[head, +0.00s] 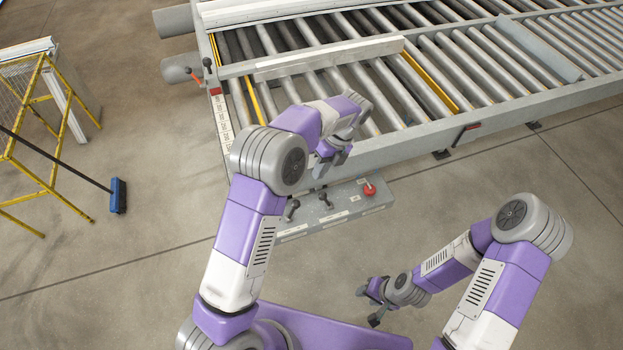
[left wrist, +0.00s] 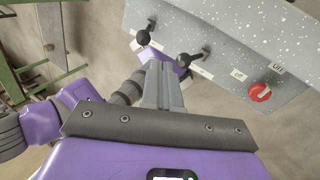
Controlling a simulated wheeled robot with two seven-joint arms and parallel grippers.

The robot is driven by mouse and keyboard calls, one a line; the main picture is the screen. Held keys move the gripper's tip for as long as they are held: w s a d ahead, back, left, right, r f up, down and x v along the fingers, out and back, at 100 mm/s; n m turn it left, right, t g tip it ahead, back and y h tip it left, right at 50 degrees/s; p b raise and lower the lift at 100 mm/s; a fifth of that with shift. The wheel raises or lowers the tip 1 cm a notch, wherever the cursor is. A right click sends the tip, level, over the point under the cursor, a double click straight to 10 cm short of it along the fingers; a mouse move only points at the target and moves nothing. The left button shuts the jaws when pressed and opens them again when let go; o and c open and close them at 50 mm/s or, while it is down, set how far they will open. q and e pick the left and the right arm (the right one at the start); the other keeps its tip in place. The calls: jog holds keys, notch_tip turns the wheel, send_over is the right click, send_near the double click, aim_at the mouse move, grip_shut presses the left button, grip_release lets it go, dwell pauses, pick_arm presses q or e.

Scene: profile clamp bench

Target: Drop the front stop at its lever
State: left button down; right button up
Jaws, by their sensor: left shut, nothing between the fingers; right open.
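The grey control panel (head: 345,210) on the near side of the conveyor carries two black-knobbed levers, a left one (head: 292,208) and a right one (head: 325,199), and a red knob (head: 370,188). I cannot read which lever is marked for the front stop. My left gripper (head: 325,168) is shut and empty, just above the panel's back edge in the head view. In the left wrist view its fingers (left wrist: 160,75) point toward the gap between the left lever (left wrist: 143,37) and the right lever (left wrist: 184,60); contact cannot be told. My right gripper (head: 371,302) is open, low over the floor.
A roller conveyor (head: 400,150) fills the back, with yellow cross bars (head: 430,82) and a pale profile (head: 330,58) lying across rollers. Red-marked levers (head: 213,78) stand at its left end. A yellow frame (head: 50,130) and a blue broom (head: 118,196) are at left.

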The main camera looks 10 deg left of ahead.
pick_arm(q)
jog(key=s, duration=0.1)
send_over(292, 212)
jog(key=w+d, duration=0.4)
notch_tip(292, 212, down, 9)
jog(key=shift+s+a+f, duration=0.1)
